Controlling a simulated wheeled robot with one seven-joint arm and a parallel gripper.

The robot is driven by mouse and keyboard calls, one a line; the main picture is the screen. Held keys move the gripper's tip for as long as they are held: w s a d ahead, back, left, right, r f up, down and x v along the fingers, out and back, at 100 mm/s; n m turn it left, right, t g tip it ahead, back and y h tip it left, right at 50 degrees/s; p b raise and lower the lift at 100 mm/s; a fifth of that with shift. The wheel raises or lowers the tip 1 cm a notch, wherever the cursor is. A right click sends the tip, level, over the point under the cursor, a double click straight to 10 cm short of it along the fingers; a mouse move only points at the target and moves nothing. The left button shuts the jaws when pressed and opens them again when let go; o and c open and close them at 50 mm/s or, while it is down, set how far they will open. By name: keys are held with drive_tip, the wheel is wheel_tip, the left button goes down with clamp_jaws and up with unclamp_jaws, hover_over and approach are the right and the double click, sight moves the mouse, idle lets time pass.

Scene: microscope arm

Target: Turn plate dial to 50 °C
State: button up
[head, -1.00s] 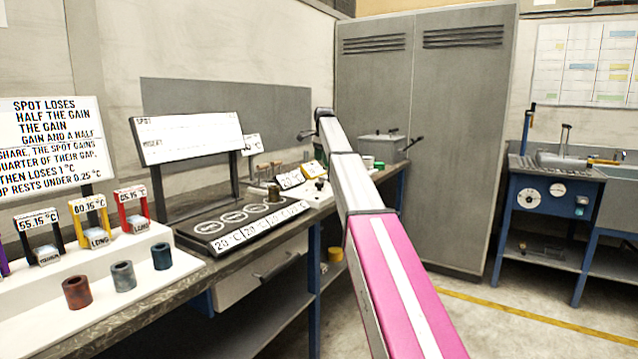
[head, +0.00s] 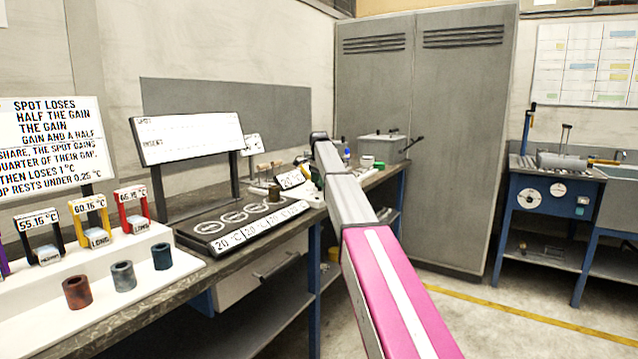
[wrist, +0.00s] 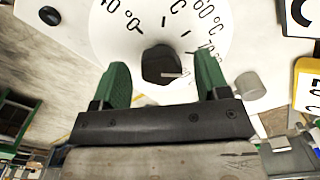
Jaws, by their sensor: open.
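In the wrist view, the white dial face (wrist: 225,22) carries black temperature marks, with 40 °C and 60 °C readable. A dark knob (wrist: 163,64) is at its middle. My gripper (wrist: 161,64) is open, its two green fingers on either side of the knob in the picture, with gaps at both sides. I cannot tell whether the tips are level with the knob. In the head view my arm hides the dial and most of the gripper. The black plate (head: 192,243) has several ringed spots and 20 °C readouts along its front.
A small grey cylinder (wrist: 250,85) stands right of the gripper, near a yellow-framed readout (wrist: 308,85). In the head view, coloured sample stands (head: 90,222) and three cylinders are at left. A grey box with handles (head: 383,147) sits at the bench's far end.

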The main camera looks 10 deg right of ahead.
drive_tip(key=shift+f, duration=0.2)
drive_tip(key=c, duration=0.9)
drive_tip(key=shift+c, duration=0.2)
